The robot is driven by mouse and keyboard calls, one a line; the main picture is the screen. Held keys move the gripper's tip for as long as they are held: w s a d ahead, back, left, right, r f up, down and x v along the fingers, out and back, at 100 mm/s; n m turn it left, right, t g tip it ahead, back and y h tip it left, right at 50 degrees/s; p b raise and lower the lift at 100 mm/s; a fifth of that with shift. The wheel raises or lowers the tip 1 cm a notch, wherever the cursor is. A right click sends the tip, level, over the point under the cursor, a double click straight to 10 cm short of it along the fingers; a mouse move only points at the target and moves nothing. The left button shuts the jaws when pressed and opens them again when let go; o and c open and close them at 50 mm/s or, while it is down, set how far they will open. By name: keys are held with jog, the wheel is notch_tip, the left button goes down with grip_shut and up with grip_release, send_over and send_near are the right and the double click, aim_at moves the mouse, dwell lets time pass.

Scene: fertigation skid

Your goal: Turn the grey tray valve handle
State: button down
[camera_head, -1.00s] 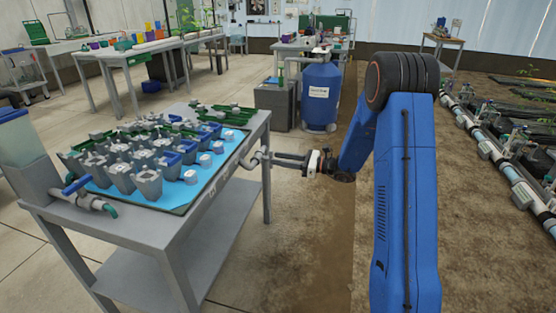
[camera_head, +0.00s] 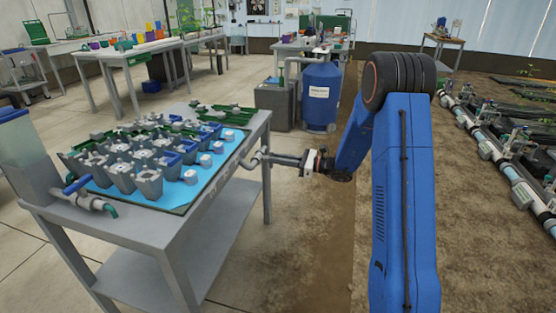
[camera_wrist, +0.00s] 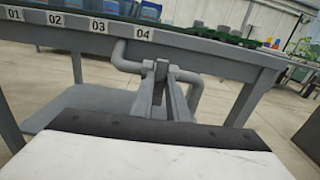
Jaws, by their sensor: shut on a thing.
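The grey tray valve handle (camera_head: 256,157) is a bent grey pipe-like bar at the right edge of the grey table. In the wrist view the handle (camera_wrist: 128,62) stands out below the tabletop edge, beneath the 04 label, and bends down again at the right. My gripper (camera_head: 277,158) reaches in from the right, roughly level. In the wrist view my gripper (camera_wrist: 161,72) has its two grey fingers shut on the middle of the handle. The fingers hide the part between them.
The grey table (camera_head: 150,236) carries a blue tray (camera_head: 181,198) with several grey pots. A small valve with a blue lever (camera_head: 76,186) sits at the table's left. A blue barrel (camera_head: 321,92) stands behind. The floor right of the table is clear.

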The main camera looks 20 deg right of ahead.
jog(key=shift+s+a+f+n, duration=0.1)
jog(key=shift+f+n, duration=0.05)
jog(key=shift+n, duration=2.7)
jog(key=shift+s+f+n, duration=0.15)
jog(key=shift+n, duration=2.65)
jog(key=shift+s+a+f+n, duration=0.1)
jog(key=shift+f+n, duration=0.05)
jog(key=shift+n, duration=2.7)
jog(key=c, duration=1.7)
grip_release()
jog(key=shift+d, duration=0.1)
jog(key=v, duration=1.7)
jog(key=shift+s+d, duration=0.1)
jog(key=shift+d, duration=0.05)
